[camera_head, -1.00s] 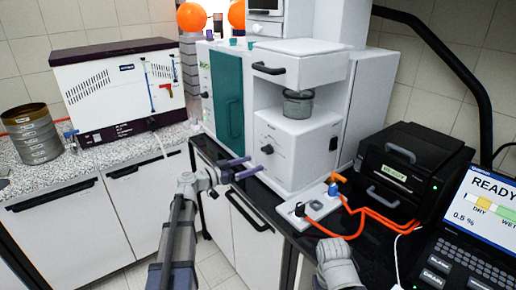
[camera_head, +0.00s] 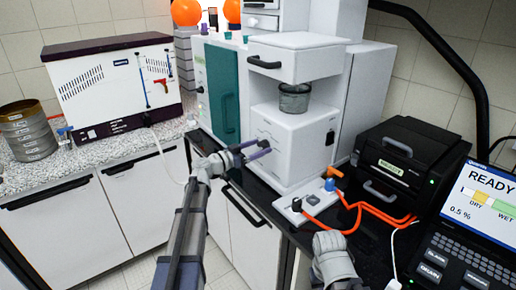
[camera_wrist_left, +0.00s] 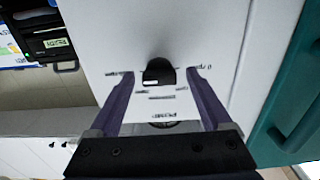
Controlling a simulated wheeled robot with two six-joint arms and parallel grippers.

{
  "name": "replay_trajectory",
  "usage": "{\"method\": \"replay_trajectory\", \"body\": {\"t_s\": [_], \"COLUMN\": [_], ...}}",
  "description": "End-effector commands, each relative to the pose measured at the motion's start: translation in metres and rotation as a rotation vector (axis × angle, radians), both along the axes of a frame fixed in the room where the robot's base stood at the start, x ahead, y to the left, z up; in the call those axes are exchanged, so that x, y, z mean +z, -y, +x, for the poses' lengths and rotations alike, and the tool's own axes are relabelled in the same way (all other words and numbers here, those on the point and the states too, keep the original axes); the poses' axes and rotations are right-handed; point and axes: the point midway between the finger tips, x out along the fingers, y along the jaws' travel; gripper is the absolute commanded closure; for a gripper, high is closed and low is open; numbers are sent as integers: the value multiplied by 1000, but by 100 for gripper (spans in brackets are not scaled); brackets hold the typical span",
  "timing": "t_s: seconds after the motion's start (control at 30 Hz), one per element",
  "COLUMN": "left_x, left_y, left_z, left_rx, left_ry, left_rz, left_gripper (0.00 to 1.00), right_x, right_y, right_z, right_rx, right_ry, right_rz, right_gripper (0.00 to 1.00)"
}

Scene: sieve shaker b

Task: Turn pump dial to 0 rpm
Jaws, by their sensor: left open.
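The pump dial (camera_wrist_left: 158,71) is a black knob on the white front panel (camera_wrist_left: 170,30), with printed marks around it and a pale mark near its lower left edge. Its exact setting is hard to read. My left gripper (camera_head: 253,149) is open at this panel. In the left wrist view its two purple fingers (camera_wrist_left: 160,84) stand on either side of the dial, with gaps visible on both sides, so it is not gripped. In the head view the fingers partly hide the dial. Only a pale link of my right arm shows at the bottom; its fingers are not visible.
A teal door (camera_head: 222,92) stands left of the panel. A metal cup (camera_head: 294,98) sits above it. Sieves (camera_head: 27,130) stand far left.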

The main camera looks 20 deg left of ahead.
Motion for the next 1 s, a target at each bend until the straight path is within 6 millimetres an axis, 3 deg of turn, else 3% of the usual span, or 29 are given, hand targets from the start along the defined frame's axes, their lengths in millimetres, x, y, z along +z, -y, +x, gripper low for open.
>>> {"method": "replay_trajectory", "body": {"t_s": [0.27, 1.0], "left_x": [0, 0], "left_y": [1, 1], "left_z": [0, 0], "left_rx": [0, -1], "left_ry": [0, 0], "left_rz": [0, 0], "left_gripper": [20, 100], "right_x": [0, 0], "right_y": [0, 0], "right_z": [0, 0], "right_rx": [0, 0], "right_ry": [0, 0], "right_rz": [0, 0], "right_gripper": [100, 100]}}
